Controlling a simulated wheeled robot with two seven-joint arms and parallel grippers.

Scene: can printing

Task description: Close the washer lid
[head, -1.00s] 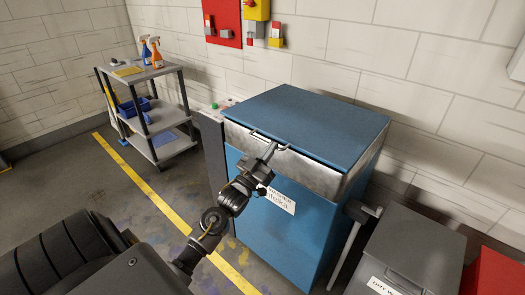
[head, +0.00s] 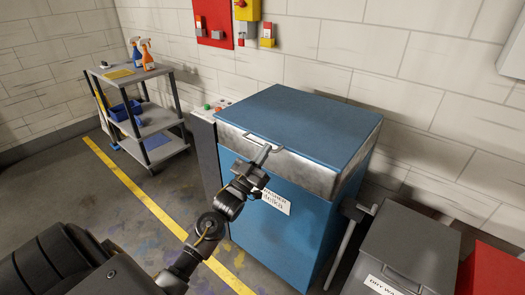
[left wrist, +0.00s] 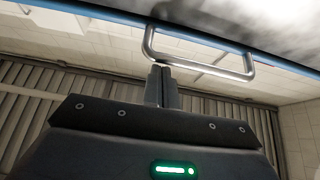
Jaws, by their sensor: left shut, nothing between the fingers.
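The blue washer (head: 268,225) stands in the middle of the head view. Its blue lid (head: 310,120) lies flat on top, down on the metal band as far as I can see. A thin metal handle (head: 265,143) sticks out at the lid's front edge; in the left wrist view the handle (left wrist: 200,66) is a bent bar just ahead of my fingers. My left gripper (head: 264,152) is shut and empty, its tips at the handle; the left wrist view shows the fingertips (left wrist: 161,70) together close to the bar. I cannot tell whether they touch it. My right gripper is not in view.
A grey cart (head: 140,74) with spray bottles stands at the left. A control box (head: 207,125) with buttons is beside the washer. A grey bin (head: 412,235) and a red bin (head: 490,272) stand at the right. The floor left of the washer is clear.

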